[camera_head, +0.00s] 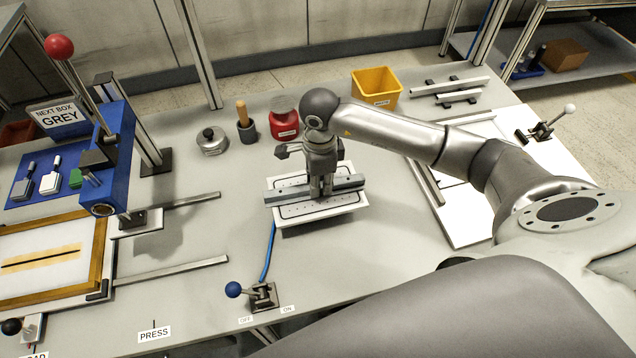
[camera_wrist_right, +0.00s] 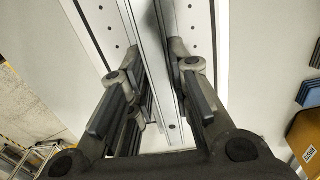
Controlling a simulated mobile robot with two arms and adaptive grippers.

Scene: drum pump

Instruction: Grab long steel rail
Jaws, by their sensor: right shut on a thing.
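A grey steel rail (camera_head: 287,193) lies across the white perforated plate (camera_head: 300,212) in the middle of the table. My right gripper (camera_head: 322,187) points down over the plate and is shut on the rail near its middle. In the right wrist view the rail (camera_wrist_right: 152,45) runs between the two fingers of my right gripper (camera_wrist_right: 163,55), with the holed plate (camera_wrist_right: 105,25) below. The fingers hide part of the rail. My left gripper is not in view.
Behind the plate stand a red jar (camera_head: 284,122), a dark cup with a wooden handle (camera_head: 246,128) and a yellow bin (camera_head: 376,88). More rails (camera_head: 450,90) lie at the back right. A blue press (camera_head: 115,150) stands left. A blue-knobbed lever (camera_head: 260,294) is in front.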

